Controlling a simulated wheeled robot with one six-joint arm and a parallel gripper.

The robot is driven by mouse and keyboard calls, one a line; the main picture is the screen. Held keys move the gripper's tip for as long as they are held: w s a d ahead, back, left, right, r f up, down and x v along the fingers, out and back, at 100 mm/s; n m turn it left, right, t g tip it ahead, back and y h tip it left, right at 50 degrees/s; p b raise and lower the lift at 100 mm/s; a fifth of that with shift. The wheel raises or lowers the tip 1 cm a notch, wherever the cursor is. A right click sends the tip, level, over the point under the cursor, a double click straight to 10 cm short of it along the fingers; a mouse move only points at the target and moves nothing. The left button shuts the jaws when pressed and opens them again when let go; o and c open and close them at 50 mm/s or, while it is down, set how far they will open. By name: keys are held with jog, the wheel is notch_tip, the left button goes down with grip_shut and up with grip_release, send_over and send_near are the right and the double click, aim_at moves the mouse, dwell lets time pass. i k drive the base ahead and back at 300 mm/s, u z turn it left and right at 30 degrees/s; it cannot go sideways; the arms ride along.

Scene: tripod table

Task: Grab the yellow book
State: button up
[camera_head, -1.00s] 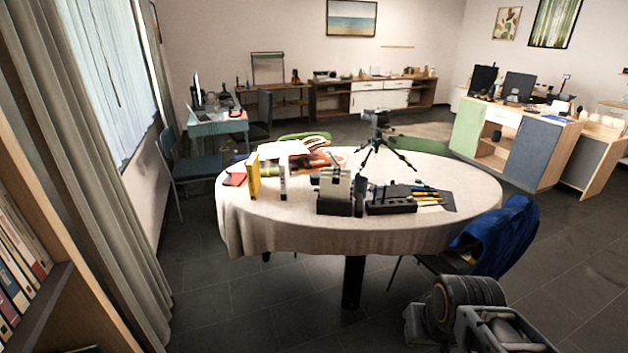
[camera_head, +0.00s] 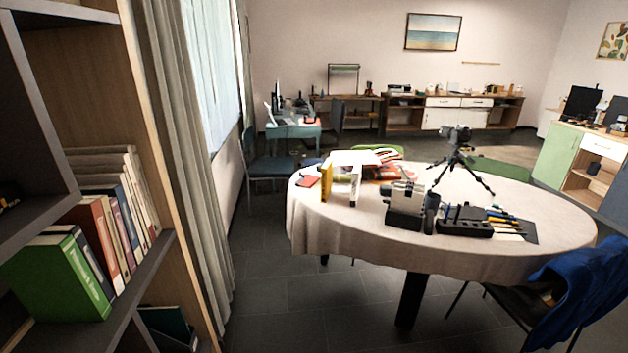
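A thin yellow book (camera_head: 326,181) stands upright near the left edge of the round table (camera_head: 345,228), which has a pale cloth. A white object (camera_head: 355,160) is just right of it, and a small red item (camera_head: 307,181) lies to its left. The yellow book is some distance from me, across open floor. My gripper does not show in the present view.
A bookshelf (camera_head: 150,290) with several books stands close on the left, beside a curtain (camera_head: 190,150). A tripod with a camera (camera_head: 457,150) and desk items stand on the table. A chair with a blue jacket (camera_head: 585,290) is at right. Dark floor (camera_head: 290,300) is clear between shelf and table.

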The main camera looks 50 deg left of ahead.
aim_at(327, 170)
jog(key=u, duration=0.55)
jog(key=i, duration=2.05)
jog(key=u, duration=1.95)
jog(key=i, duration=1.15)
jog(key=u, duration=1.2)
